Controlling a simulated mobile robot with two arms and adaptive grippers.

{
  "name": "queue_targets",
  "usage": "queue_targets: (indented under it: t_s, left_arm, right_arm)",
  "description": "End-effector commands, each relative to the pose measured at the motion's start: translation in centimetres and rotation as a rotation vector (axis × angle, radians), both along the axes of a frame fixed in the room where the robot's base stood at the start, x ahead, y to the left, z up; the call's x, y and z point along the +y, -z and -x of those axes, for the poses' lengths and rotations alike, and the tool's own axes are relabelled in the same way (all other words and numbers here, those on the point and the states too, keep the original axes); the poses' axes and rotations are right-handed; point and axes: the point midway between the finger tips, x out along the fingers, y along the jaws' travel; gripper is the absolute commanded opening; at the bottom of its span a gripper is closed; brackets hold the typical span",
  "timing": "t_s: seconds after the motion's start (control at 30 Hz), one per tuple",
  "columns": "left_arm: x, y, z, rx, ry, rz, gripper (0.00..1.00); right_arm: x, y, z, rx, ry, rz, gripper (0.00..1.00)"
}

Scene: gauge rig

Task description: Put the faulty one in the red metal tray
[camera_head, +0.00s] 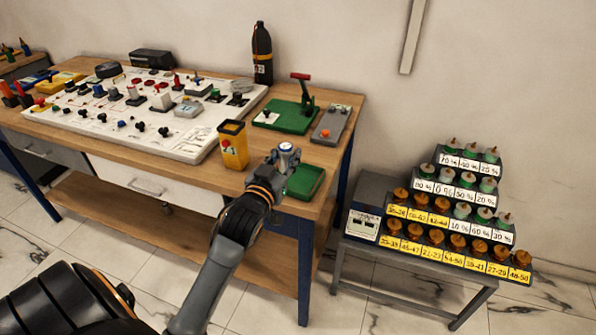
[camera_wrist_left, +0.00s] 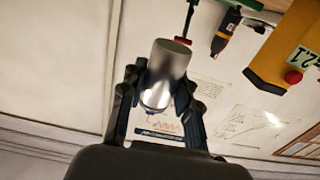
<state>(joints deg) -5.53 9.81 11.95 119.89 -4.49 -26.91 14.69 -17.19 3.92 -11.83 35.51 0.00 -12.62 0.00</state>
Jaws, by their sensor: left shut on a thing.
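My left gripper (camera_head: 284,158) is shut on a silver metal cylinder (camera_wrist_left: 168,72), held above the right front part of the wooden table (camera_head: 215,178). In the left wrist view the cylinder sits between the two fingers (camera_wrist_left: 160,100). In the head view only a small pale, blue-topped part (camera_head: 286,148) of the held thing shows. A small green tray (camera_head: 306,182) lies on the table just right of and below the gripper, partly hidden by it. No red tray can be made out. Which thing is faulty cannot be told. My right gripper is not in view.
A yellow box (camera_head: 233,145) stands left of the gripper, beside a white board (camera_head: 185,145) with many parts. Behind are a green base with a red-handled lever (camera_head: 300,90), a grey box (camera_head: 331,124) and a dark bottle (camera_head: 262,55). A stepped rack (camera_head: 455,190) stands right.

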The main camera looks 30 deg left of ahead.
Motion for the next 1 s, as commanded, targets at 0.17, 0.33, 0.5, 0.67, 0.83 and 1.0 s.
queue_targets:
  t_s: [0.17, 0.33, 0.5, 0.67, 0.83, 1.0]
  left_arm:
    - [1.1, 3.0, -3.8, 0.004, -0.001, 0.001, 0.0]
    - [1.6, 5.4, -5.8, 0.0, 0.0, 0.0, 0.0]
    - [1.9, 6.5, -6.6, -0.001, 0.0, 0.0, 0.0]
    - [2.0, 8.7, -7.1, 0.002, -0.001, 0.001, 0.0]
    - [1.9, 10.0, -7.0, -0.001, 0.0, 0.0, 0.0]
    - [1.9, 10.0, -7.0, -0.001, 0.0, 0.0, 0.0]
  right_arm:
    - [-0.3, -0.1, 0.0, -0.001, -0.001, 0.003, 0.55]
    - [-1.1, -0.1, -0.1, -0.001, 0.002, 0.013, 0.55]
    - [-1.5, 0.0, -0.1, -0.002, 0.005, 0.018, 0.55]
    - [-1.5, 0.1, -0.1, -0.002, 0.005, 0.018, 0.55]
    - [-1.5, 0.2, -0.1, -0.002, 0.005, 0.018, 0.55]
    - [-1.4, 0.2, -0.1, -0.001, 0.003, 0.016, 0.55]
